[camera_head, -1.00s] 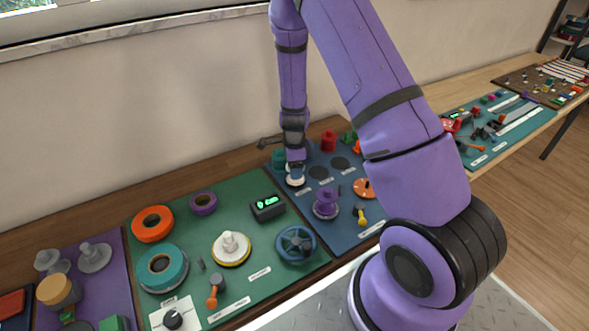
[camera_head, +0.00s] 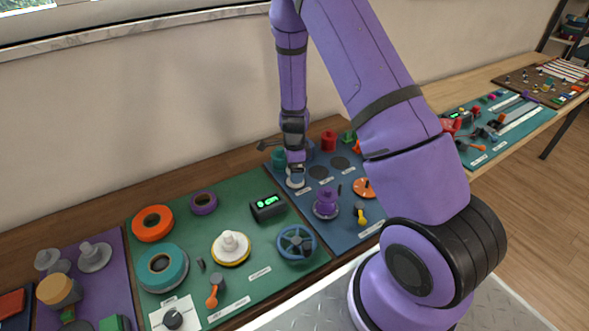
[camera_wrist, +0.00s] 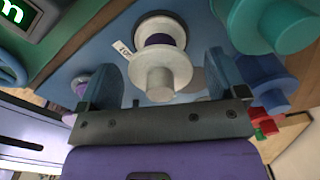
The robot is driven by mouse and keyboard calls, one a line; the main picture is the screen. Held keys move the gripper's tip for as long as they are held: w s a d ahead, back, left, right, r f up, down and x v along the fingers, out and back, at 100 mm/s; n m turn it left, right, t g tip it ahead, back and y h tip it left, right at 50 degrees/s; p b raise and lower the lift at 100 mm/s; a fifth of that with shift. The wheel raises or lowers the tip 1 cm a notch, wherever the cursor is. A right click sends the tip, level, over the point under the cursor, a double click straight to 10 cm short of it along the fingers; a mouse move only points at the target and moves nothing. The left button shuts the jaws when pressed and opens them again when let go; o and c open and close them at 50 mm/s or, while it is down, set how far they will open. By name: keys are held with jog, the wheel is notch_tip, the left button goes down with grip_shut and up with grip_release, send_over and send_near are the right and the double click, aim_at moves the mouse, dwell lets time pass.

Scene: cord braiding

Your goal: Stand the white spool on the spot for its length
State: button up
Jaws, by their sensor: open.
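The white spool (camera_wrist: 158,68) shows end-on in the wrist view, with a band of purple cord between its flanges. My gripper (camera_wrist: 165,82) is open, with one finger on each side of the spool's near end; I see gaps between the fingers and the spool. In the head view my gripper (camera_head: 296,168) is directly over the white spool (camera_head: 295,182), which stands at the left of the blue mat (camera_head: 290,207), beside a small white label. Dark round spots (camera_head: 318,173) lie to its right.
A teal spool (camera_wrist: 270,22) and a blue spool (camera_wrist: 262,80) stand close beside my gripper. A purple spool (camera_head: 326,203) stands in front on the blue mat. The green mat (camera_head: 185,225) at left holds a display box (camera_head: 267,207) and a blue handwheel (camera_head: 296,244).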

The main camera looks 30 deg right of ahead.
jog(key=s+a+r+n+t+y, duration=0.1)
jog(key=s+a+r+n, duration=0.15)
jog(key=r, duration=0.85)
jog(key=s+a+r+n, duration=0.1)
jog(key=s+r+n, duration=0.3)
jog(key=r, duration=0.7)
jog(key=s+a+r+n+t+y, duration=0.1)
jog(key=s+a+r+n, duration=0.2)
jog(key=r, duration=0.8)
jog(key=s+r+n+t+h, duration=0.1)
jog(key=s+r+n, duration=0.4)
jog(key=s, duration=0.4)
jog(key=s+r+n+t+h, duration=0.1)
jog(key=s+r+n+t, duration=0.1)
jog(key=s+r+n, duration=0.3)
jog(key=s+n, duration=0.3)
jog(key=s, duration=0.2)
jog(key=shift+s+a+r, duration=0.15)
jog(key=shift+a+r, duration=0.1)
jog(key=shift+a, duration=0.15)
